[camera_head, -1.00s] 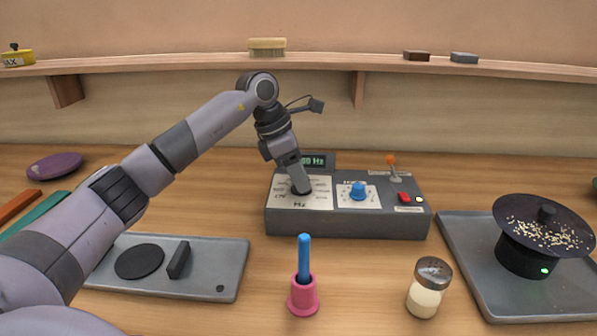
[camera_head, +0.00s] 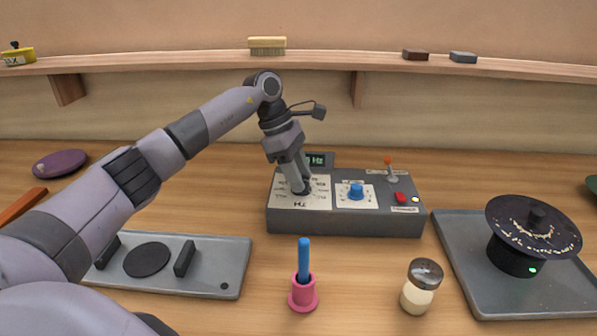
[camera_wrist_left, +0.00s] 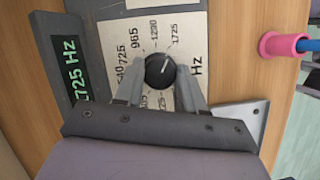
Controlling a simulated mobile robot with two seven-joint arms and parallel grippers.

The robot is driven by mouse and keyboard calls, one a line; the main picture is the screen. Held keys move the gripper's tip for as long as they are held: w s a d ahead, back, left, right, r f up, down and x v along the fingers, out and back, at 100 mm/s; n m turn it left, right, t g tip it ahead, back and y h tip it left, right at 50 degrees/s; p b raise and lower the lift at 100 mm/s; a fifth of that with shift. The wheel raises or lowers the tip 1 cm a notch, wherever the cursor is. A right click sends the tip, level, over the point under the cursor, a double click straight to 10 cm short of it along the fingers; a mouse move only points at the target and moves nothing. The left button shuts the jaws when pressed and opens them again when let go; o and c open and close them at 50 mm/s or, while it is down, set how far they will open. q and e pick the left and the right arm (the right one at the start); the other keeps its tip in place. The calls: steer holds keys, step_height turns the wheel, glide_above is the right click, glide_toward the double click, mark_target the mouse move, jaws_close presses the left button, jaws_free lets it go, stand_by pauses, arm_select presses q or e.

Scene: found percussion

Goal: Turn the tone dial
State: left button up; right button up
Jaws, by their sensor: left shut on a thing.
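The tone dial (camera_wrist_left: 159,72) is a round black knob with a white pointer line, on a white panel with printed Hz numbers. In the wrist view its pointer is toward the 1725 mark. My left gripper (camera_head: 299,188) is shut on the dial from above, one finger on each side. The grey tone box (camera_head: 345,222) carries the dial at its left. A green display (camera_wrist_left: 70,70) reads "725 Hz", its first digit unclear; in the head view the gripper partly hides it. My right gripper is not in view.
The box also has a blue knob (camera_head: 356,191), a red button (camera_head: 400,197) and an orange-tipped lever (camera_head: 389,168). In front stand a pink holder with a blue stick (camera_head: 304,290) and a shaker (camera_head: 421,287). A black seed-covered plate (camera_head: 533,226) is at right.

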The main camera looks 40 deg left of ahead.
arm_select(q)
steer(key=o, duration=1)
steer(key=shift+b+v, duration=0.3)
steer(key=shift+v, duration=3.35)
